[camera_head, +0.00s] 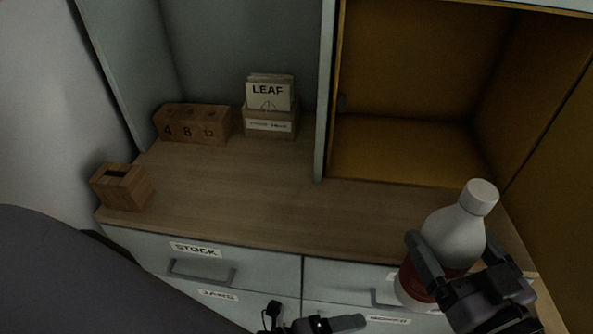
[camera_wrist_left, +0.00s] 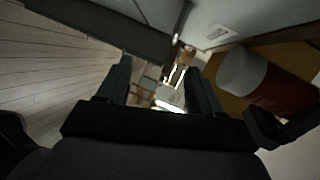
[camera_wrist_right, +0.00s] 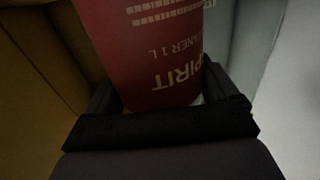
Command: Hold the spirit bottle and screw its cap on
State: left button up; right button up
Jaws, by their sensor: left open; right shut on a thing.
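The spirit bottle (camera_head: 455,233) is white above with a red lower part, and it leans to the right at the lower right of the head view. A white cap (camera_head: 481,196) sits at its top; how tightly it sits I cannot tell. My right gripper (camera_head: 458,262) is shut around the bottle's body. In the right wrist view the red label (camera_wrist_right: 150,45) fills the space between the fingers. My left gripper (camera_head: 316,320) is open and empty at the bottom edge, left of the bottle and apart from it. In the left wrist view the bottle (camera_wrist_left: 275,88) lies right of the fingers.
A wooden counter (camera_head: 235,205) has labelled drawers (camera_head: 245,262) below. A small slotted wooden box (camera_head: 122,187), a numbered wooden block (camera_head: 192,125) and a LEAF card box (camera_head: 270,122) stand on it. An open ochre compartment (camera_head: 405,150) is behind the bottle. The counter's middle is clear.

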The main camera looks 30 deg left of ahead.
jog(key=shift+r, duration=0.2)
pick_arm(q)
jog(key=a+f+n+y, duration=0.1)
jog(key=a+n+y, duration=0.3)
jog(key=a+n, duration=0.4)
jog(key=s+a+f+n+y, duration=0.1)
jog(key=a+f+n+y, duration=0.1)
jog(key=a+n+y, duration=0.3)
jog(key=shift+s+a+n, duration=0.25)
jog(key=shift+a+n, duration=1.95)
jog(key=shift+n, duration=3.1)
pick_arm(e)
jog(key=shift+r, duration=0.2)
jog(key=shift+w, duration=0.1)
